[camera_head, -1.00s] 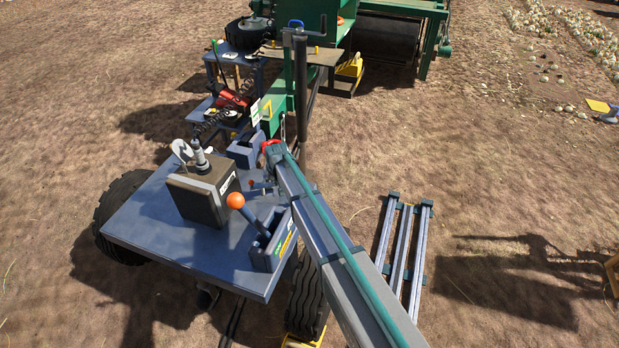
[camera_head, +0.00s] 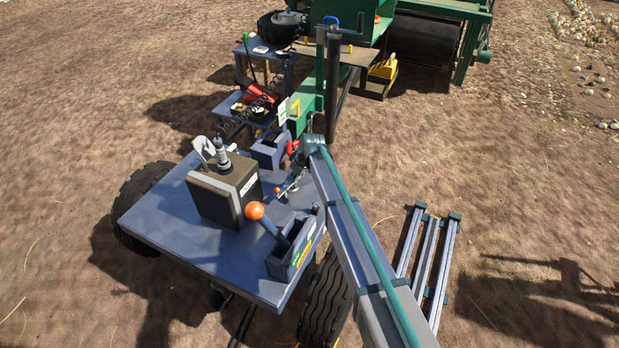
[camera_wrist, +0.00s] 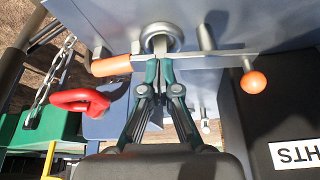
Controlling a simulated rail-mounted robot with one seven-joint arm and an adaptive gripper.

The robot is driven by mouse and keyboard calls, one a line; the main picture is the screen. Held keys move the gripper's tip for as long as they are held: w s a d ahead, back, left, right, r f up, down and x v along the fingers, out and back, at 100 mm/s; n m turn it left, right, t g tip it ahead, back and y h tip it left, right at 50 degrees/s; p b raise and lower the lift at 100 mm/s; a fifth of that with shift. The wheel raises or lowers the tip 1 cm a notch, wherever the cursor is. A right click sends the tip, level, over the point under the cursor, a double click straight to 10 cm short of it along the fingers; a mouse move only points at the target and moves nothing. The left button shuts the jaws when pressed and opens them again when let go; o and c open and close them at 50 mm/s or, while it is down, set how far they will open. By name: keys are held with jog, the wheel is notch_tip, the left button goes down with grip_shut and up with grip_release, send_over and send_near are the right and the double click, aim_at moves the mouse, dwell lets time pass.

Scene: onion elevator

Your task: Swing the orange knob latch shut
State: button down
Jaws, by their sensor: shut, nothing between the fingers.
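In the wrist view an orange ball knob (camera_wrist: 254,82) sits at the right end of a thin metal bar (camera_wrist: 215,54). An orange grip (camera_wrist: 111,66) lies on the left, and a round metal ring (camera_wrist: 160,38) is between them. My gripper (camera_wrist: 160,64) is shut and empty, its fingertips at the bar just below the ring. I cannot tell whether they touch. In the head view a small orange-red knob (camera_head: 277,189) beside the dark box appears to be the same knob. My arm mostly hides the gripper there.
A larger orange ball lever (camera_head: 254,211) stands in a blue housing on the blue deck (camera_head: 190,222). The dark box (camera_head: 224,190) stands left of the knob. A red hook (camera_wrist: 80,100) and chain (camera_wrist: 55,75) hang left of my gripper. A green frame (camera_head: 310,105) rises behind.

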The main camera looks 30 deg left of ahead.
jog(key=shift+w+a, duration=0.1)
jog(key=shift+a, duration=0.15)
dwell(0.4)
